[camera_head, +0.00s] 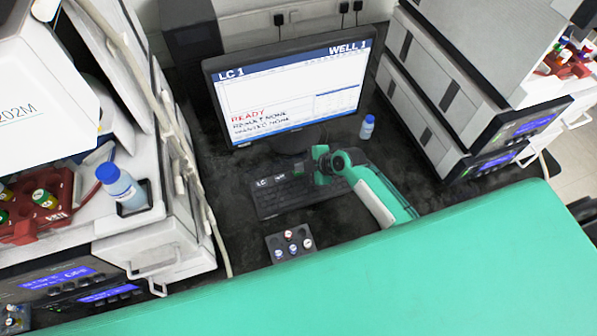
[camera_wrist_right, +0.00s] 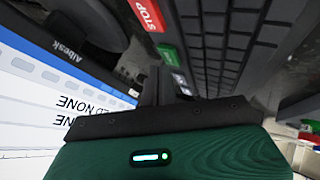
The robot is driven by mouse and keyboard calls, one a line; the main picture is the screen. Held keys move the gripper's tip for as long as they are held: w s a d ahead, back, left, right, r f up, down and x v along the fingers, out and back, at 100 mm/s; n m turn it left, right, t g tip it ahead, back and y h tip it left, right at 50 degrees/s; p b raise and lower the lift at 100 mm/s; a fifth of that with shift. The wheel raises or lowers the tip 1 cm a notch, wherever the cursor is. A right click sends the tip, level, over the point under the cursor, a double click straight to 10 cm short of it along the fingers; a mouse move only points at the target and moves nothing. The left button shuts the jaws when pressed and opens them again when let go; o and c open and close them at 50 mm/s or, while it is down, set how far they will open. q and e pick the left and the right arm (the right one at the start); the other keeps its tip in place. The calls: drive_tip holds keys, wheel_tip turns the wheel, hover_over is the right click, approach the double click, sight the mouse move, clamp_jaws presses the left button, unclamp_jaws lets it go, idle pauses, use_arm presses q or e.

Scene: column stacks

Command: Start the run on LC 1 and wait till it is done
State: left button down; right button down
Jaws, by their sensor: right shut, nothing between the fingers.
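The monitor (camera_head: 290,100) is headed LC 1 and WELL 1. It shows READY in red, with two dark lines below ending in NONE; part of it shows upside down in the right wrist view (camera_wrist_right: 60,100). A dark keyboard (camera_head: 268,205) marked LC 1 lies in front of the monitor. In the right wrist view it has a red STOP key (camera_wrist_right: 148,14) and a green key (camera_wrist_right: 168,54) beside it. My right gripper (camera_head: 319,170) is shut and empty over the keyboard. Its tips (camera_wrist_right: 157,82) are close to the green key; I cannot tell whether they touch.
A small rack with several vials (camera_head: 290,245) lies in front of the keyboard. A small blue-capped bottle (camera_head: 367,127) stands right of the monitor. Stacked instruments stand left (camera_head: 150,235) and right (camera_head: 440,100); a larger blue-capped bottle (camera_head: 120,187) is at the left.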

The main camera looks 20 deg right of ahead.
sight(302, 173)
drive_tip(key=shift+f+b, duration=0.45)
drive_tip(key=shift+f, duration=0.1)
idle(0.6)
drive_tip(key=shift+r, duration=0.1)
drive_tip(key=shift+r+p, duration=0.55)
drive_tip(key=shift+r, duration=0.2)
drive_tip(key=shift+r+p, duration=1.85)
drive_tip(key=shift+r, duration=0.65)
idle(3.5)
